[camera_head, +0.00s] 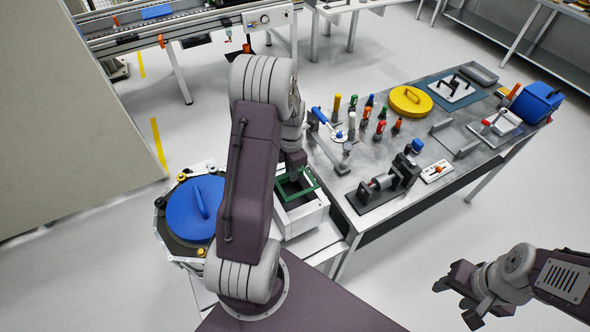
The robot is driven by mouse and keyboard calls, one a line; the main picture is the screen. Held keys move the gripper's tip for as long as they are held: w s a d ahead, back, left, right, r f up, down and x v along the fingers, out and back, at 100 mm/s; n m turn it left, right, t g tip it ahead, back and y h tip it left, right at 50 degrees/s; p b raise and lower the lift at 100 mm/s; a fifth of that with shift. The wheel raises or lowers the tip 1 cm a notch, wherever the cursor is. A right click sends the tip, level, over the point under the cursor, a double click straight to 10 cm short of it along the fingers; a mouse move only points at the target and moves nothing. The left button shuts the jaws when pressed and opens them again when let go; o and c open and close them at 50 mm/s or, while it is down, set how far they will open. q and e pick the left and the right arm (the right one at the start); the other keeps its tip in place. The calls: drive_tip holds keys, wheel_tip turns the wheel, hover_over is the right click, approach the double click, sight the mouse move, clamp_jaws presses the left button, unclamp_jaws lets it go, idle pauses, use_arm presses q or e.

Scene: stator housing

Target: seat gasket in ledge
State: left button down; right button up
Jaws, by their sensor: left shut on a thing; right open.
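A green rectangular gasket (314,180) is at the mouth of a white square box (303,213) in the middle of the view. My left gripper (297,177) reaches down over it and is shut on the gasket. My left arm hides part of the gasket and the box's left side. I cannot tell whether the gasket touches the ledge inside or is held just above it. My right gripper (463,294) is open and empty, over the floor at the lower right, well apart from the box.
A round housing with a blue handled lid (192,210) stands left of the box, partly behind my arm. The grey workbench (333,198) at the right holds a clamp fixture (383,187), several coloured bottles, a yellow lid (410,100) and a blue bin (536,102). Floor around my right gripper is clear.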

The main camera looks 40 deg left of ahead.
use_arm(q)
drive_tip(key=shift+w+d, duration=0.15)
drive_tip(key=shift+w, duration=0.05)
drive_tip(key=shift+f, duration=0.35)
drive_tip(key=shift+s+d+f+b, duration=0.2)
drive_tip(key=shift+f+b, duration=0.5)
wheel_tip(320, 180, down, 4)
drive_tip(key=shift+w+a+b, duration=0.1)
drive_tip(key=shift+b, duration=1.1)
use_arm(e)
wheel_tip(320, 180, down, 4)
drive_tip(key=shift+s+d+r, duration=0.1)
use_arm(q)
drive_tip(key=shift+f+b, duration=0.7)
drive_tip(key=shift+f, duration=0.25)
use_arm(e)
drive_tip(key=shift+f, duration=0.7)
